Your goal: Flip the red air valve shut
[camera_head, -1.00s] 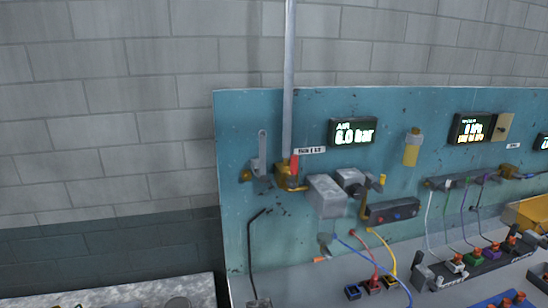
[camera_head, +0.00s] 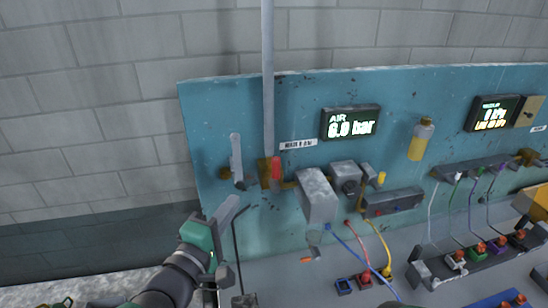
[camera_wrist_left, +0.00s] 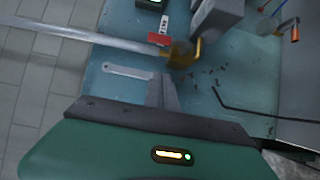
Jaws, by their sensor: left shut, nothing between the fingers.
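The red air valve handle (camera_head: 276,172) stands upright in front of a brass fitting (camera_head: 265,178) at the foot of a grey vertical pipe (camera_head: 268,90). In the wrist view the red handle (camera_wrist_left: 158,39) lies along the pipe (camera_wrist_left: 85,34). My left gripper (camera_head: 236,202) is shut and empty, below and left of the red handle, apart from it. In the wrist view its closed fingertips (camera_wrist_left: 161,80) point toward the brass fitting (camera_wrist_left: 181,54). My right gripper does not show.
A grey lever (camera_head: 236,158) hangs on the teal panel (camera_head: 225,110) left of the valve. A grey box (camera_head: 318,195) sits right of it. A bent black rod (camera_head: 238,250) stands below. The air display (camera_head: 350,122) is lit and seems to read 6.0 bar.

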